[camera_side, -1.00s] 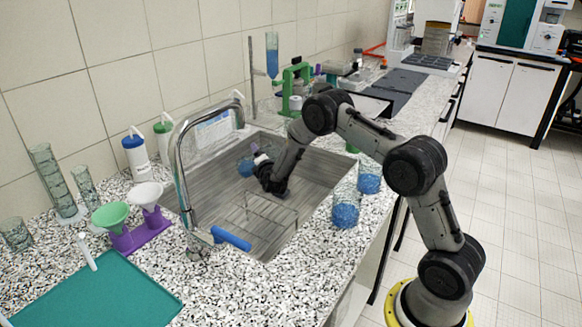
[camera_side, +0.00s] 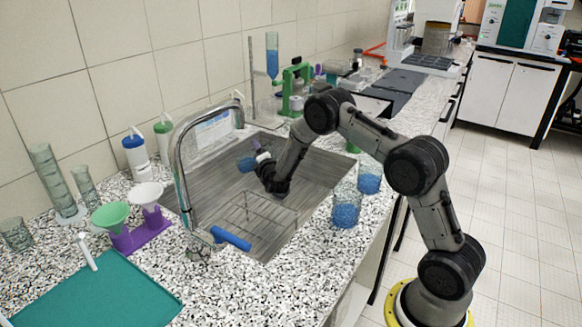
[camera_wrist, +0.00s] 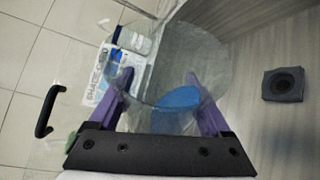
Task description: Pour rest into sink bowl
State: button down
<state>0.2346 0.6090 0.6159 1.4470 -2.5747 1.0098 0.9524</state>
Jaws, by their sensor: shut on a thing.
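My gripper (camera_side: 258,151) reaches into the sink bowl (camera_side: 318,172). In the wrist view my gripper (camera_wrist: 163,95) has its purple fingers closed on either side of a clear glass beaker (camera_wrist: 190,50). A small pool of blue liquid (camera_wrist: 178,100) shows inside it. In the side view the held beaker (camera_side: 246,163) is small and over the sink bowl. It looks tilted, with blue in it. I cannot tell whether liquid is leaving it. A dark square drain (camera_wrist: 283,84) shows on the sink floor in the wrist view.
A wire rack (camera_side: 255,222) stands in the sink's near part. The tall faucet (camera_side: 178,165) rises at its left edge. Two beakers of blue liquid (camera_side: 346,209) stand on the counter at right. Funnels in a purple stand (camera_side: 130,236) are at left.

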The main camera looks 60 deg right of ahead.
jog(key=shift+r+m+t, duration=0.3)
jog(key=shift+r, duration=0.1)
jog(key=shift+s+d+r+m, duration=0.35)
jog(key=shift+s+r+m, duration=0.25)
jog(key=shift+m, duration=0.2)
dwell(0.6)
jog(key=shift+s+d+r+m+t+h, duration=0.15)
jog(key=shift+s+r+m+t+h, duration=0.25)
jog(key=shift+m, duration=0.35)
jog(key=shift+s+d+r+m+t+h, duration=0.1)
jog(key=shift+r+m+t+h, duration=0.1)
jog(key=shift+r+m+t, duration=0.4)
dwell(1.5)
jog(key=w+f+n+g, duration=0.1)
jog(key=n, duration=0.1)
jog(key=w+a+f+n+g+y, duration=0.1)
jog(key=f+n, duration=0.1)
jog(key=shift+w+a+f, duration=0.1)
jog(key=shift+f, duration=0.05)
jog(key=shift+f+n, duration=0.15)
jog(key=shift+n, duration=0.1)
